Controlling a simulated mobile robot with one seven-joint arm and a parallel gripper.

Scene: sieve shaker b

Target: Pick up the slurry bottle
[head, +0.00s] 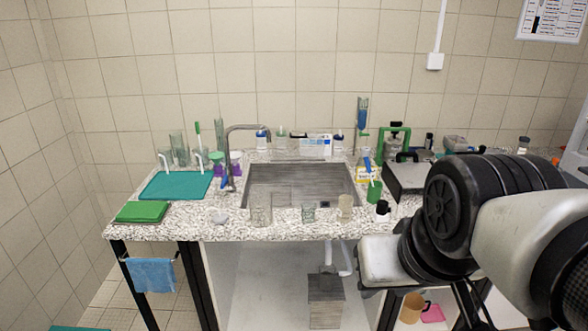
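No bottle in the head view has a readable label, so I cannot tell which one is the slurry bottle. A small black-capped bottle (382,211) stands at the front edge of the counter, right of the sink, close to my arm in the picture. A small dark-capped bottle (523,145) stands far right. My arm fills the right side; my gripper's fingers do not show.
The speckled counter (240,232) holds a sink (300,180) with a tap (229,160). Several glass vessels line its front edge, including a beaker (261,209). A teal mat (176,185) and green stack (142,212) lie left. A grey device (405,176) stands right.

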